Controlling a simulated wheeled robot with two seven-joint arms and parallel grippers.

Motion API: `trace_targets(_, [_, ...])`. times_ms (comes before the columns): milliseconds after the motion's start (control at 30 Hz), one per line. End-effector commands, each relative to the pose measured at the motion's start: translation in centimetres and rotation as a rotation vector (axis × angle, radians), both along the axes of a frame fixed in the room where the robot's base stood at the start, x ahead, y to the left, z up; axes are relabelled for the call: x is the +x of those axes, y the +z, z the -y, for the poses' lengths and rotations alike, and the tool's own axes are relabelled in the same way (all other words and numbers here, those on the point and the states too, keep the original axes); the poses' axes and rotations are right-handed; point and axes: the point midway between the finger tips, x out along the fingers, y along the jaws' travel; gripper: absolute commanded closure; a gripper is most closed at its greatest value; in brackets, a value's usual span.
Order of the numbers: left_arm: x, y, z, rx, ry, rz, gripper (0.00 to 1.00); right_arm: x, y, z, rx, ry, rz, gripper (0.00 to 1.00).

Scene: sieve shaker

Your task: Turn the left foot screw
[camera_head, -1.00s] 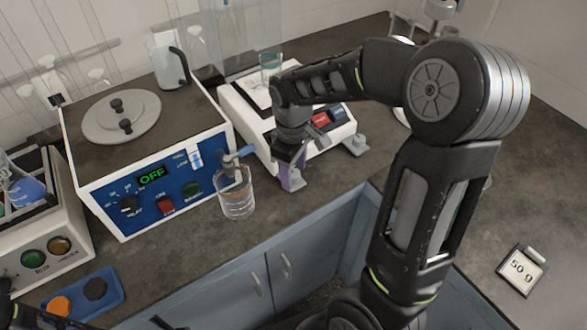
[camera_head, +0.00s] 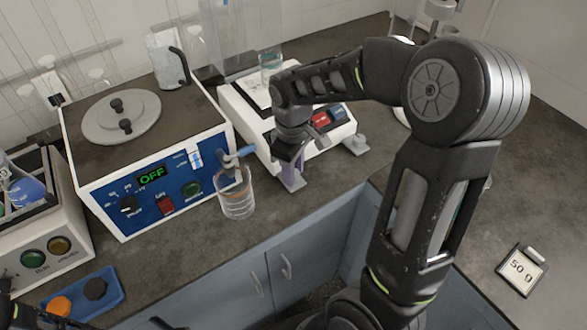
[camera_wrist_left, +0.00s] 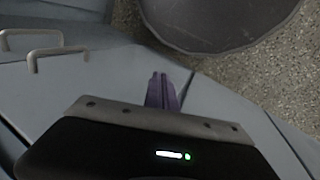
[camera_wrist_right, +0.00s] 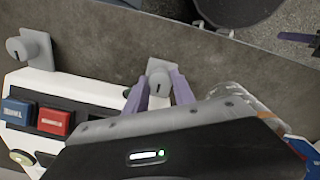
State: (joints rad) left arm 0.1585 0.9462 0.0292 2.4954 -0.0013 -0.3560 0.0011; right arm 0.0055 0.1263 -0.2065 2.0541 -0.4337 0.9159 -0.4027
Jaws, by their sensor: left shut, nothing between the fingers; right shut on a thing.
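The white balance (camera_head: 240,112) stands on the counter with a foot at each front corner. The left foot screw (camera_wrist_right: 159,82) is a grey knob on a grey tab, between the purple fingers of my right gripper (camera_wrist_right: 158,92). That gripper (camera_head: 290,172) points down at the foot in the head view and is shut on the knob, hiding most of it there. The right foot screw (camera_head: 356,144) is free; it also shows in the right wrist view (camera_wrist_right: 20,48). My left gripper (camera_wrist_left: 160,88) is shut and empty, away from the balance, over the cabinet fronts.
A blue-fronted bath (camera_head: 150,185) reading OFF stands left of the balance. A glass (camera_head: 271,68) is on the balance. A 50 g display (camera_head: 522,270) lies on clear counter at right.

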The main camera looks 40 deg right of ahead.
Motion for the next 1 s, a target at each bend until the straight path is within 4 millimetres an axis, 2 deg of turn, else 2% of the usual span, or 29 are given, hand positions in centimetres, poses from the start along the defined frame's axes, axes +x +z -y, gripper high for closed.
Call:
trace_targets(267, [0.0, -0.06, 0.0, 0.0, 0.0, 0.0, 1.0, 0.03, 0.02, 0.0, -0.001, -0.042, 0.001, 1.0])
trace_targets(467, [0.0, -0.19, 0.0, 0.0, 0.0, 0.0, 1.0, 0.06, 0.01, -0.01, -0.001, -0.135, 0.0, 1.0])
trace_targets(1000, [0.01, -0.71, -0.01, 0.0, 0.0, 0.0, 1.0, 0.11, 0.01, -0.05, 0.0, -0.6, 0.001, 1.0])
